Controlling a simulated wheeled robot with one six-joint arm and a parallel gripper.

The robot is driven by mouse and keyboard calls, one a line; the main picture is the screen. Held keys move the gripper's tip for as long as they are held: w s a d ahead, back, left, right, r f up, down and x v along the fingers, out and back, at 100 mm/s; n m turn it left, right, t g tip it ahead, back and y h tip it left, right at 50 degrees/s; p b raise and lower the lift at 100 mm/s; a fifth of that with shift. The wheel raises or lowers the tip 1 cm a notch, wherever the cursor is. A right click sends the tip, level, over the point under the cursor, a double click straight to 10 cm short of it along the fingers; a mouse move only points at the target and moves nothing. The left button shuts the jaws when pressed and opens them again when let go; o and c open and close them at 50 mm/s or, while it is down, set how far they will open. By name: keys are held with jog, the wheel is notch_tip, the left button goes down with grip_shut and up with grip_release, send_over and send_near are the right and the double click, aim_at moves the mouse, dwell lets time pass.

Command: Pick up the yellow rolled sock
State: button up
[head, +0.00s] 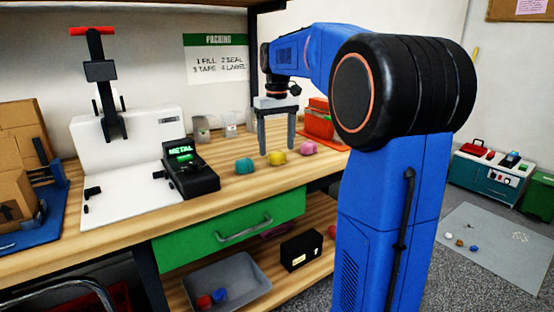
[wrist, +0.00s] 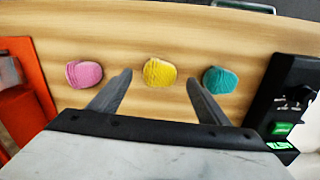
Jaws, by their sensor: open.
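The yellow rolled sock (head: 277,158) lies on the wooden bench top, between a teal one and a pink one. In the wrist view the yellow sock (wrist: 159,72) is centred just beyond the gap between the fingertips. My gripper (head: 278,150) is open and points down over the bench, with its fingers close to the yellow sock in the head view. In the wrist view my gripper (wrist: 158,76) has its two fingers spread apart with nothing between them. I cannot tell the exact height of the fingertips above the bench.
The teal sock (head: 244,166) and the pink sock (head: 308,148) lie close on either side. A black device with a green METAL display (head: 190,165) stands left. A shelf is above the bench.

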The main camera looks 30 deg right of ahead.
jog(key=shift+f, duration=1.25)
jog(key=shift+c, duration=0.6)
jog(key=c, duration=1)
